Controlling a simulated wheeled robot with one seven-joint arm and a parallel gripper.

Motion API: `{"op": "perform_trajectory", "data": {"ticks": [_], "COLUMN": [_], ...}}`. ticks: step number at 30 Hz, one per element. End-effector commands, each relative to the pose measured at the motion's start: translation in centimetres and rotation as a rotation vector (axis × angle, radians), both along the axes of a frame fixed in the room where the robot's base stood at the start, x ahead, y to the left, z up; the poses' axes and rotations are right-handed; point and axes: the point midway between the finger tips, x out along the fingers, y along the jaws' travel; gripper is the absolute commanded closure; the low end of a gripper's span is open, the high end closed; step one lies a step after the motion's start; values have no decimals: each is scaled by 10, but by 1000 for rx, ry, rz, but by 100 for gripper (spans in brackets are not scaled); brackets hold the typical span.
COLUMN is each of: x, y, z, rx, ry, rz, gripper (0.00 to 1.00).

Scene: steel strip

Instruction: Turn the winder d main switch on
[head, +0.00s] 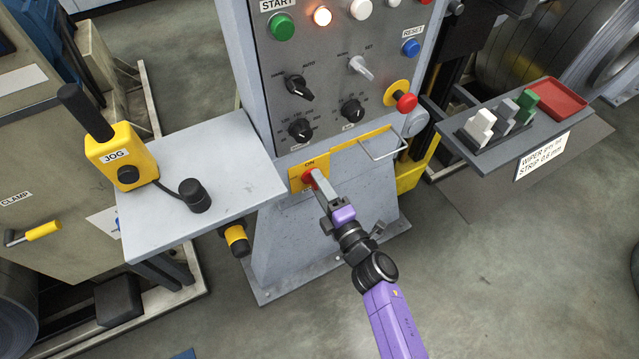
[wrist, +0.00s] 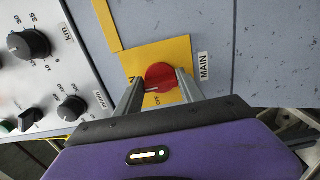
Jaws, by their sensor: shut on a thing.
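The main switch is a red rotary knob (wrist: 161,77) on a yellow plate (wrist: 182,50) with a MAIN label (wrist: 204,66) beside it in the wrist view. In the head view the yellow plate (head: 296,172) sits low on the grey control cabinet, with ON printed above the red knob (head: 308,178). My gripper (wrist: 158,88) is shut on the red knob, one finger on each side of it. In the head view my gripper (head: 317,183) reaches the knob from the lower right and hides part of it. The knob's exact pointer position is hard to tell.
A grey shelf (head: 200,170) with a yellow JOG box (head: 122,155) stands left of the switch. A wire handle (head: 385,143) and a red mushroom button (head: 406,102) are to the right. Dials (head: 300,131) sit above. A side shelf holds a red tray (head: 557,99).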

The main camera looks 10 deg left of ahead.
Motion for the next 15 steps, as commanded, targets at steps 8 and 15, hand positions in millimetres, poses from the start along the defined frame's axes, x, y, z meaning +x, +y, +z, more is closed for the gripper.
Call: {"op": "perform_trajectory", "data": {"ticks": [8,15], "x": [0,0], "y": [-1,-1], "z": [-1,-1], "rx": [14,14], "ry": [10,10], "rz": [-3,-3], "gripper": [95,53]}}
